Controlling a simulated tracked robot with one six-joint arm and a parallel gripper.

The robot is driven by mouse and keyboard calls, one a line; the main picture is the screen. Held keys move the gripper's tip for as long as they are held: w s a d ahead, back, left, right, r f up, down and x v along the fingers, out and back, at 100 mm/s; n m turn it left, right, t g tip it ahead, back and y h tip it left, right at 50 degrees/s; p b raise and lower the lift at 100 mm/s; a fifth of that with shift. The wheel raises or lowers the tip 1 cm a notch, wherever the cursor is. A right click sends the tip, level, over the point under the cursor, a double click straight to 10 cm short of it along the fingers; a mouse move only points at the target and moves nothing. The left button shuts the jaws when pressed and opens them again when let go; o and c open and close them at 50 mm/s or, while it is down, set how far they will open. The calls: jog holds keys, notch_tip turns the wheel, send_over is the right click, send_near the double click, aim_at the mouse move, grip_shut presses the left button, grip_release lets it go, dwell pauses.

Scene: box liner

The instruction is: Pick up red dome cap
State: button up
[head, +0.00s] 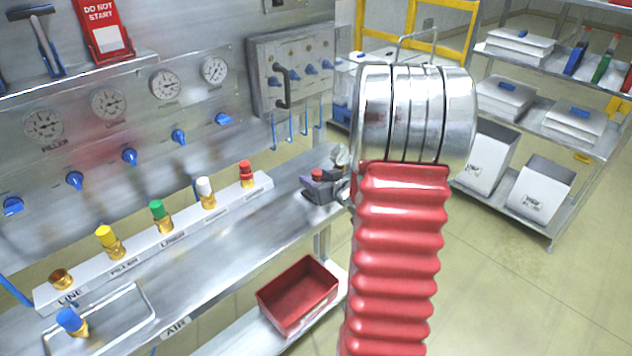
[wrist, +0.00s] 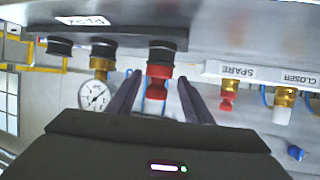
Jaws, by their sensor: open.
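My gripper (wrist: 160,78) is open in the wrist view, its two dark fingers apart on either side of a red cap (wrist: 158,71). A gap shows between the cap and each finger. The cap sits against a black round fitting in this upside-down view. In the head view, my gripper (head: 320,192) is at the far right end of the bench, with a small red top (head: 317,174) showing at it. My arm hides part of that area. Another red cap (head: 246,170) stands on the brass SPARE fitting; it also shows in the wrist view (wrist: 228,87).
A white rail (head: 140,254) holds brass fittings with yellow, green and white caps. A blue-capped fitting (head: 70,321) stands at the front left. A red bin (head: 298,294) sits below the bench. In the wrist view, a pressure gauge (wrist: 95,95) is left of the fingers.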

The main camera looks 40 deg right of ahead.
jog(key=x, duration=0.4)
jog(key=shift+d+r, duration=0.15)
jog(key=shift+d, duration=0.05)
dwell(0.3)
jog(key=c, duration=1)
notch_tip(320, 180, up, 10)
dwell(0.4)
dwell(0.5)
